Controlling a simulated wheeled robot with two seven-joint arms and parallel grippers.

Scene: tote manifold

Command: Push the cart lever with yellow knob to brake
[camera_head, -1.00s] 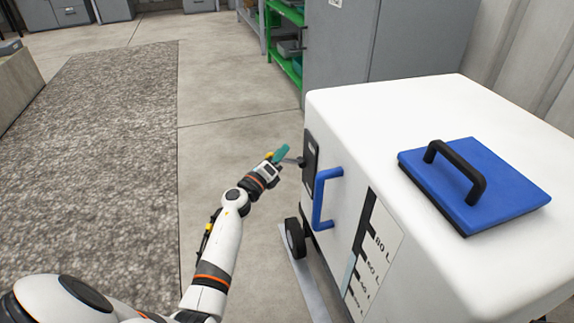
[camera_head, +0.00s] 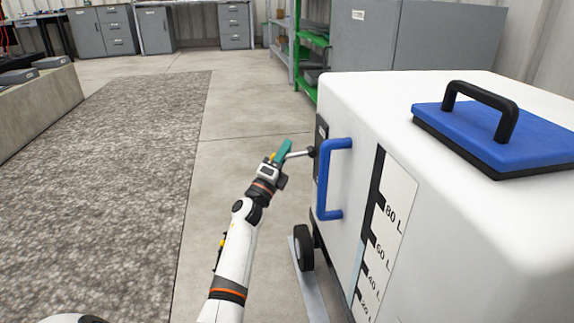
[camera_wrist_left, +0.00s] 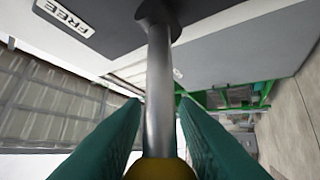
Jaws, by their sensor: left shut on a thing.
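The white cart (camera_head: 345,110) stands at the right in the head view. A metal lever (camera_head: 299,154) sticks out to the left from a dark plate (camera_head: 321,165) on its side. In the left wrist view the lever's shaft (camera_wrist_left: 160,85) runs up between the green fingers of my left gripper (camera_wrist_left: 160,140). The yellow knob (camera_wrist_left: 160,170) shows at the bottom edge of that view, partly cut off. The plate carries a FREE label (camera_wrist_left: 68,16); no brake label is readable. In the head view my left gripper (camera_head: 281,154) is shut at the lever's outer end. My right gripper is not in view.
A blue handle (camera_head: 325,180) is on the cart's side close to the lever. A blue lid (camera_head: 490,130) with a black grip is on top. A black wheel (camera_head: 303,248) stands on the floor below. The floor left of the cart is clear, with a grey mat (camera_head: 110,180).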

